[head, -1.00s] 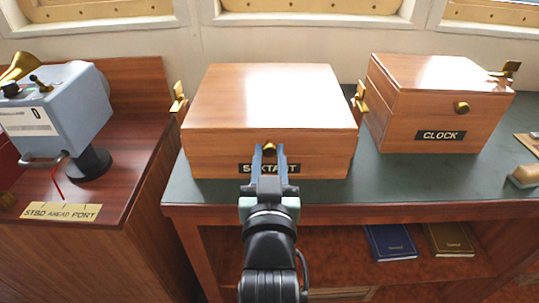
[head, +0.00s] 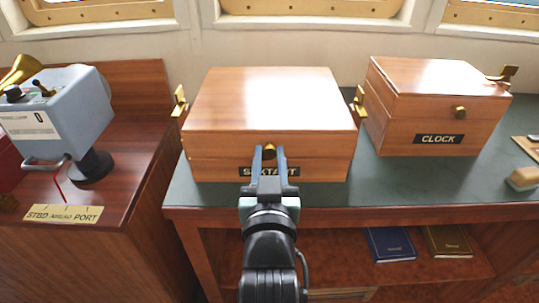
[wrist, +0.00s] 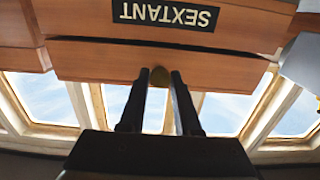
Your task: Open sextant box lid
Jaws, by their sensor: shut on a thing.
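The wooden sextant box (head: 215,165) stands on the dark green counter, with a black SEXTANT label on its front. A small brass knob (head: 270,149) sits at the front of the lid. My gripper (head: 269,153) reaches in from the front, its two fingers on either side of the knob and shut on it. The wrist view, which is upside down, shows the knob (wrist: 160,75) between the fingertips. The gripper partly covers the label in the head view.
A wooden clock box (head: 385,120) stands to the right on the counter (head: 400,180). Brass brackets (head: 179,105) flank the sextant box. A grey-blue device (head: 75,115) stands on the console at left. Books (head: 390,243) lie on the shelf below. Windows are behind.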

